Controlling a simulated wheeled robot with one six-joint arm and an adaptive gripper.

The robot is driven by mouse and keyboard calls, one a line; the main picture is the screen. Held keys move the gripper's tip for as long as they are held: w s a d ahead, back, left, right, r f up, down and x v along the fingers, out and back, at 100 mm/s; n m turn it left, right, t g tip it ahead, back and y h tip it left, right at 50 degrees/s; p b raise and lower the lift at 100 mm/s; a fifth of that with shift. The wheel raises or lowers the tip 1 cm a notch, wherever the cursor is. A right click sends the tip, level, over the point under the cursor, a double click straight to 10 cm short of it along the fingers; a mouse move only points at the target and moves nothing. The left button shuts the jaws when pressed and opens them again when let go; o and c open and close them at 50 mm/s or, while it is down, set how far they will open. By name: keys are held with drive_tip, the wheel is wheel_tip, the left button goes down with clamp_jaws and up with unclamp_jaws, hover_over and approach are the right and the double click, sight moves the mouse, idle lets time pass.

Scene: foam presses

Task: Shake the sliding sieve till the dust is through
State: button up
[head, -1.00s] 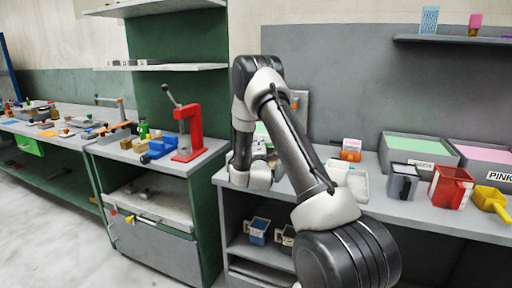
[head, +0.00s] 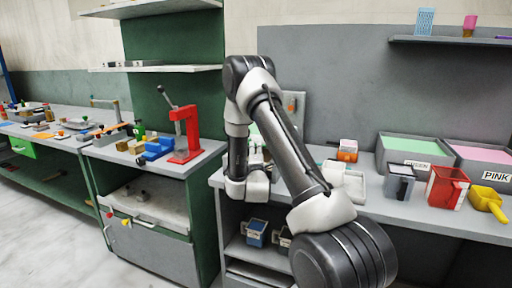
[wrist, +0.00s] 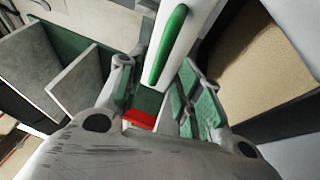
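I cannot make out a sliding sieve for certain in either view. My gripper (wrist: 155,75) shows in the wrist view with its two fingers apart and nothing clearly held. A white bar with a green grip (wrist: 168,45) lies beyond and between the fingertips; I cannot tell whether they touch it. A brown, speckled surface in a dark frame (wrist: 265,60) is at the right of the wrist view; I cannot tell what it is. In the head view my arm hides the gripper's surroundings.
A red press (head: 187,135) stands on the middle cabinet. On the right bench are a grey cup (head: 398,183), a red container (head: 447,187), a yellow scoop (head: 488,201), a green-filled bin (head: 413,147) and a pink-filled bin (head: 483,155). Grey panels (wrist: 75,80) stand left of the gripper.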

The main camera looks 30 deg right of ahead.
drive_tip(key=v, duration=0.6)
drive_tip(key=shift+s+a+f, duration=0.1)
drive_tip(key=shift+s+a, duration=0.05)
drive_tip(key=shift+s, duration=0.15)
